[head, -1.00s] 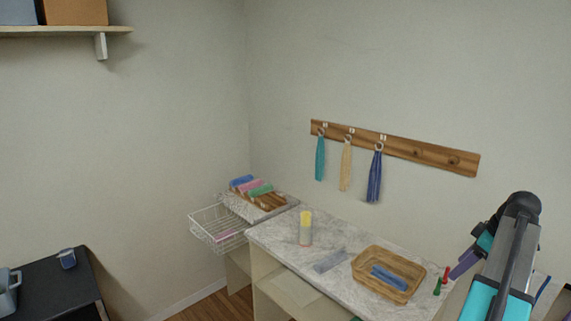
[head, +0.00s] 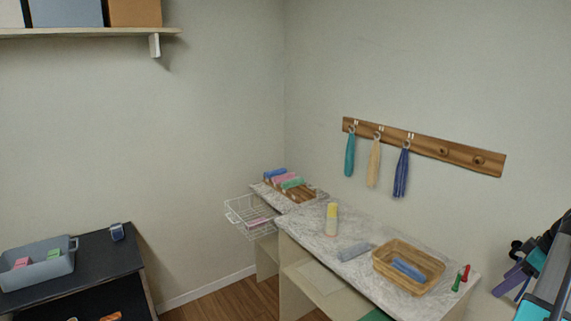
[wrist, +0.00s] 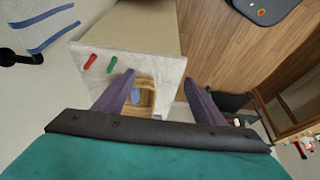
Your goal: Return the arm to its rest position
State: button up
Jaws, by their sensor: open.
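My arm shows at the right edge of the head view, with my gripper (head: 513,279) beside the right end of the marble-topped counter. In the wrist view my gripper (wrist: 163,95) has its two purple fingers wide apart with nothing between them. Past the fingers, the wrist view shows the wicker basket (wrist: 148,97) with a blue cloth in it.
The wicker basket (head: 431,270) and a yellow-topped bottle (head: 332,219) stand on the counter (head: 352,228). Towels hang from a wooden hook rail (head: 425,145). A wire basket (head: 238,219) sticks out at the counter's left. A grey bin (head: 38,268) stands on a black shelf (head: 105,259).

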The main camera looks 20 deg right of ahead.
jog(key=w+a+f+n+g+y+b, duration=0.2)
jog(key=w+a+f+n+y+b, duration=0.1)
jog(key=w+a+f, duration=1.25)
jog(key=w+a+f+n+g+y+b, duration=0.1)
jog(key=a+f+g, duration=0.1)
jog(key=a+f, duration=0.85)
jog(key=w+a+f+n+g+b, duration=0.2)
jog(key=a+f, duration=0.8)
jog(key=a, duration=0.2)
jog(key=s+a+f+g+h+b, duration=0.1)
jog(key=s+a+f+g, duration=0.1)
jog(key=s+a+f, duration=0.5)
jog(key=s+a+f+g+b, duration=0.1)
jog(key=s+a+f+g, duration=0.15)
jog(key=a+f, duration=0.75)
jog(key=s+a+f+m+h+b, duration=0.1)
jog(key=s+f+m, duration=0.3)
jog(key=s, duration=0.4)
jog(key=s+a+f+m+h+b, duration=0.1)
jog(key=s+a+f+m+h, duration=0.2)
jog(key=s+f+m, duration=0.2)
jog(key=s+f, duration=0.2)
jog(key=s, duration=0.2)
jog(key=shift+a, duration=0.4)
